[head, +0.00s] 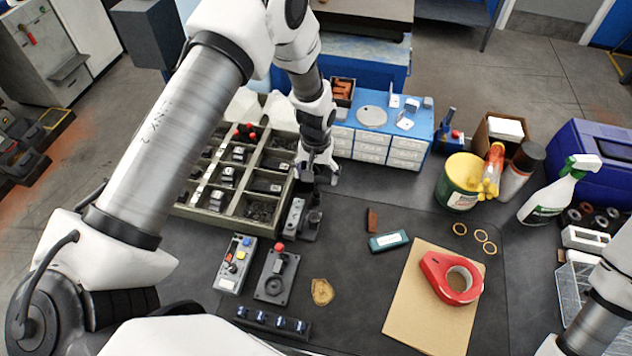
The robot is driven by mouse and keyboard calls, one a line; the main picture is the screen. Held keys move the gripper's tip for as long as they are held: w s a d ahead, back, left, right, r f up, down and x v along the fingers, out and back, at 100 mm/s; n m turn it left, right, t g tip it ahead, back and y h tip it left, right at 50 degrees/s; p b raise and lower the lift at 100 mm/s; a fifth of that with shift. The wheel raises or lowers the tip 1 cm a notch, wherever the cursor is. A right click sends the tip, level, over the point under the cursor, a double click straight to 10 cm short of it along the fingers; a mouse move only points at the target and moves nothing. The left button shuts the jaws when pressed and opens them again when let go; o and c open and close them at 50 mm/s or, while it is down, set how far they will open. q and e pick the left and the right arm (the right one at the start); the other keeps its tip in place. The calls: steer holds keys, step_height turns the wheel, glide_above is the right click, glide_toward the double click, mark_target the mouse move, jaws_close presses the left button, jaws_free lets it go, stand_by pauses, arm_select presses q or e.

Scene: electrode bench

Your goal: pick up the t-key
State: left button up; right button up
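My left gripper (319,177) points down just beyond a small grey device with a dark knob (298,217), at the right edge of the compartment tray. Its fingers look spread apart, and I see nothing held between them. I cannot make out a t-key for certain; it may be small or hidden by the gripper or my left arm. My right gripper is out of the picture; only part of my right arm shows at the lower right edge.
The grey compartment tray (222,219) holds several small parts.

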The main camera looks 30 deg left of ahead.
arm_select(q)
steer(key=c, duration=0.3)
steer(key=shift+f, duration=0.1)
